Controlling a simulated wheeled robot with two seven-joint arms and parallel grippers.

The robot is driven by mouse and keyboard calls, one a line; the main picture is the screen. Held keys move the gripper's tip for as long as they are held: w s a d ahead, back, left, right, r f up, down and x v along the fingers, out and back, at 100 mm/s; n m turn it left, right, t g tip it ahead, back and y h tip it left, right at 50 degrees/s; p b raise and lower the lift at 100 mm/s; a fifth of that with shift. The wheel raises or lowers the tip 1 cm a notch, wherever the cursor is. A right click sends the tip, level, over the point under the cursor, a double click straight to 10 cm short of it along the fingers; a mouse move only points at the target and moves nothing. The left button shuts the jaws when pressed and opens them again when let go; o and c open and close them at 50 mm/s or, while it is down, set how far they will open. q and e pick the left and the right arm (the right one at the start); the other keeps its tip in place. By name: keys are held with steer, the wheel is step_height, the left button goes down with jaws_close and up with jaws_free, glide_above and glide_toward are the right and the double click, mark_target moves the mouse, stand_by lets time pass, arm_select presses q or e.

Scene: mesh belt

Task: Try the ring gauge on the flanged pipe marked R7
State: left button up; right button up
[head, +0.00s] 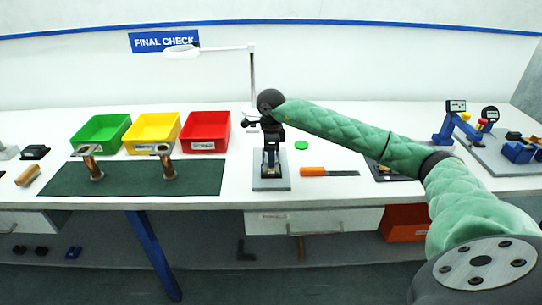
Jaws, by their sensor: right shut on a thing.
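Two copper-coloured flanged pipes stand on the dark green mat (130,181): the left pipe (94,168) and the right pipe (167,165), each with a flange at its top. Marks on them are too small to read, so I cannot tell which is R7. My right gripper (270,153) points down over a small stand with a grey base plate (271,185), right of the mat. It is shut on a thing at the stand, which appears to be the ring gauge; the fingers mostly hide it. My left gripper is out of view.
Green (100,131), yellow (152,132) and red (206,132) bins stand behind the mat. A lamp (251,75) stands at the back. An orange-handled tool (315,171) lies right of the stand. Blue gauge stands (447,127) are at the right. The mat between the pipes is clear.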

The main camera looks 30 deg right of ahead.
steer(key=shift+r+p, duration=0.3)
steer(key=shift+r, duration=1.55)
stand_by(0.4)
step_height(320, 180, up, 6)
steer(key=shift+f+p, duration=0.1)
steer(key=shift+p, duration=0.55)
stand_by(0.3)
